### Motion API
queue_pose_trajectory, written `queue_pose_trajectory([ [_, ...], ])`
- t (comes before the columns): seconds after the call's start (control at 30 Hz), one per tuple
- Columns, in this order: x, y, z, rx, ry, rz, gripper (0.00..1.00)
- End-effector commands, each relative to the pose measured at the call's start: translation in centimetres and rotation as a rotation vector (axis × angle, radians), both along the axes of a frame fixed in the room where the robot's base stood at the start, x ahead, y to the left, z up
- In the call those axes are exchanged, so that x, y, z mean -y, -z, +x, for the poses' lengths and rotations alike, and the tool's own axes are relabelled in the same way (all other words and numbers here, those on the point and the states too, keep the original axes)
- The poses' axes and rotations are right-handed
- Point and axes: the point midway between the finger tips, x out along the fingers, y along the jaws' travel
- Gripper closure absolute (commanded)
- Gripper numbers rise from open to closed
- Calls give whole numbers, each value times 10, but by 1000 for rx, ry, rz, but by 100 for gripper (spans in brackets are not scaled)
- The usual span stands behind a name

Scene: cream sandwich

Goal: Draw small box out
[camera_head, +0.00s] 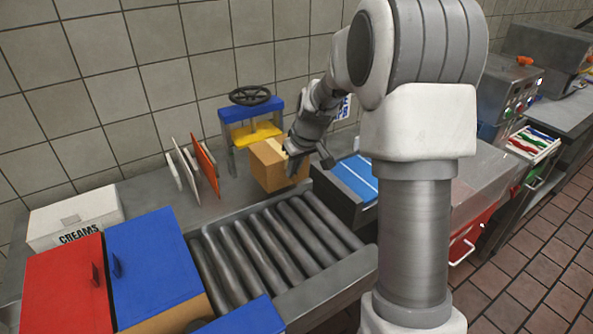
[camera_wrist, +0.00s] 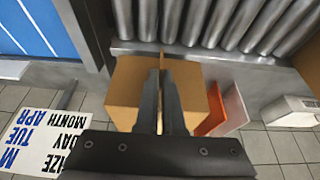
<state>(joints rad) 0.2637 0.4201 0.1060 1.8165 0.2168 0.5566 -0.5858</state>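The small box (camera_head: 268,165) is brown cardboard. It stands at the back of the counter, just in front of the blue and yellow press (camera_head: 250,117). My gripper (camera_head: 306,160) is at its upper right side in the head view. In the wrist view my gripper's fingers (camera_wrist: 161,100) are close together over the small box (camera_wrist: 130,90), with a thin brown panel of it between them. They look shut on that panel. The fingers hide part of the box, and its contents cannot be seen.
A roller conveyor (camera_head: 275,250) runs in front of the box. White and orange boards (camera_head: 205,160) stand to its left. A blue-topped tray (camera_head: 355,180) is to its right. The creams box (camera_head: 75,215) and the red and blue lidded bins (camera_head: 150,265) are at left.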

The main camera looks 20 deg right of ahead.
Motion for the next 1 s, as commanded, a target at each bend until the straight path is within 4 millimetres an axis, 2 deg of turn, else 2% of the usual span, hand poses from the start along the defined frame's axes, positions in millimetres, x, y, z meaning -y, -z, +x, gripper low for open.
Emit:
queue_pose_trajectory([
  [1.0,-12,-1,49,2,-1,0,100],
])
